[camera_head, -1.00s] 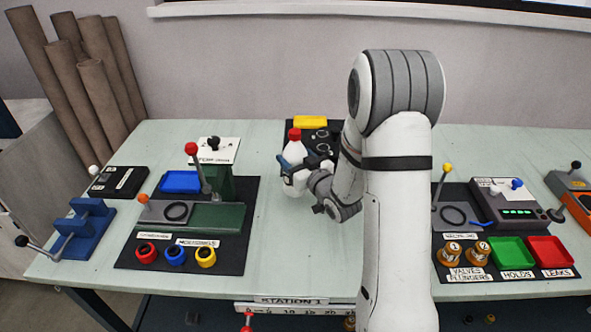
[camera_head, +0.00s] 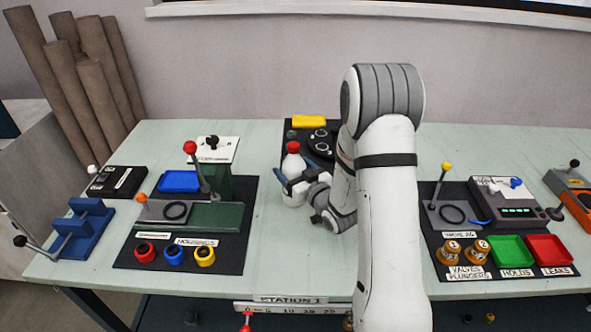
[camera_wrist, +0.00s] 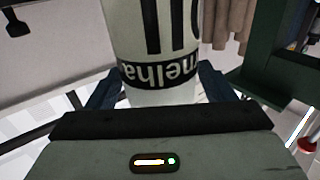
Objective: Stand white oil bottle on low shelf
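The white oil bottle (camera_head: 293,163) with a red cap stands upright in the head view, above or on the middle of the pale green bench. My gripper (camera_head: 296,184) is shut around its body from the right and front. In the wrist view the bottle (camera_wrist: 157,45) fills the space between the two blue fingers (camera_wrist: 158,92), and its black-and-white label reads upside down. Whether the bottle's base touches the bench cannot be told. A dark low shelf (camera_head: 190,316) shows partly under the bench's front edge; most of it is hidden.
The bench (camera_head: 275,255) is clear in front of the bottle. A green press (camera_head: 215,190) on a black mat stands to the left, and a black panel with a yellow block (camera_head: 309,121) lies behind. Coloured trays (camera_head: 511,250) are at the right. A Station 1 sign (camera_head: 290,300) hangs at the front edge.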

